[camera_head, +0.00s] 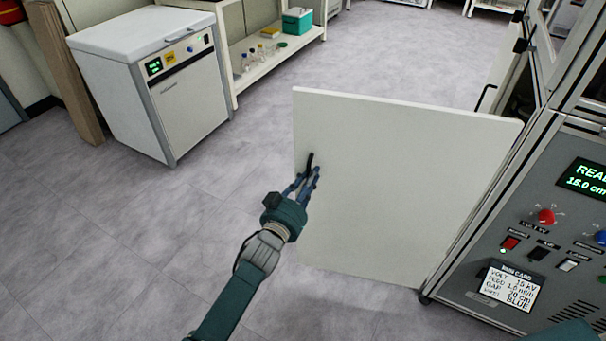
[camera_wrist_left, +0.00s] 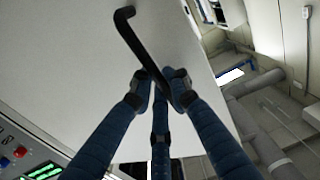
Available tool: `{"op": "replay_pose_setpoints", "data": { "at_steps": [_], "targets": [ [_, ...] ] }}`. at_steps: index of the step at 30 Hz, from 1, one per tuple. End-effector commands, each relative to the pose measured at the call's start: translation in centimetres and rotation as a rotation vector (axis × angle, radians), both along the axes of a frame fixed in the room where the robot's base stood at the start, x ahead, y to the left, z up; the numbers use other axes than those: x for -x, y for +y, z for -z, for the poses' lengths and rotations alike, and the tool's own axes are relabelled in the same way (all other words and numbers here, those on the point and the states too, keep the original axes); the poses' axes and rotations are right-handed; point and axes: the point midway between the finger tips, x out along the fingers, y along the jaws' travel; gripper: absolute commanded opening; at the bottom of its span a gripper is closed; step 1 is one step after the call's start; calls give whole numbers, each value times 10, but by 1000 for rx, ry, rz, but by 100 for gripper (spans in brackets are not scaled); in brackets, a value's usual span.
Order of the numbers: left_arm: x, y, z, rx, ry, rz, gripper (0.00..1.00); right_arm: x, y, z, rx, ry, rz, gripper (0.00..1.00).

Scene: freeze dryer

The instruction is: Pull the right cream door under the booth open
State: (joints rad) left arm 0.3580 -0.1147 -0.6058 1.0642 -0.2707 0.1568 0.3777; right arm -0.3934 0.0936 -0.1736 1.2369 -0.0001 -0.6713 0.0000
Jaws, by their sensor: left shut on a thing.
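The cream door (camera_head: 395,190) stands swung wide open beside the control panel, its right edge close to the booth frame. Its black bar handle (camera_head: 309,159) is near the free left edge. My left gripper (camera_head: 311,176) is at this handle, its arm coming from below. In the left wrist view the fingers (camera_wrist_left: 160,88) are closed around one end of the black handle (camera_wrist_left: 142,45), with the pale door face (camera_wrist_left: 70,60) behind. My right gripper is not in view.
The control panel (camera_head: 545,215) with knobs and a run card stands at right. Another black handle (camera_head: 487,96) shows behind the door. A white chest unit (camera_head: 150,80) and a bench (camera_head: 270,50) with small bottles stand at back left. The grey floor (camera_head: 130,240) left of the door is clear.

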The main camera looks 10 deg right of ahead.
Motion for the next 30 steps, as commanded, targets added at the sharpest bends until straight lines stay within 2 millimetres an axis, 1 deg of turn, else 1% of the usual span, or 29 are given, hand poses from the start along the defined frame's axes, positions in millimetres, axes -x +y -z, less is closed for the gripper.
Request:
{"op": "replay_pose_setpoints", "data": {
  "at_steps": [1, 10, 11, 12, 13, 23, 26, 30],
  "targets": [
    [-1, 1, -3, 1, -6, -1, 0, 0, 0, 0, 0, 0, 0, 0],
    [-1, 1, -2, 0, -5, 0, 0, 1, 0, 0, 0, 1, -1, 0],
    [-1, 1, -2, 0, -5, 0, 19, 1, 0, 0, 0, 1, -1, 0],
    [-1, 1, -2, 0, -5, 0, 27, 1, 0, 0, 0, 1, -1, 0],
    [-1, 1, -2, 0, -5, 0, 32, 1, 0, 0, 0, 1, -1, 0],
    [1, 1, 0, 0, -1, 1, 32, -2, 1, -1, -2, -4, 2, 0],
    [8, 7, 1, 0, -1, 0, 32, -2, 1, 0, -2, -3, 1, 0],
    [26, 21, 1, -2, -1, 0, 32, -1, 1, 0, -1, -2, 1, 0]
  ]
}}
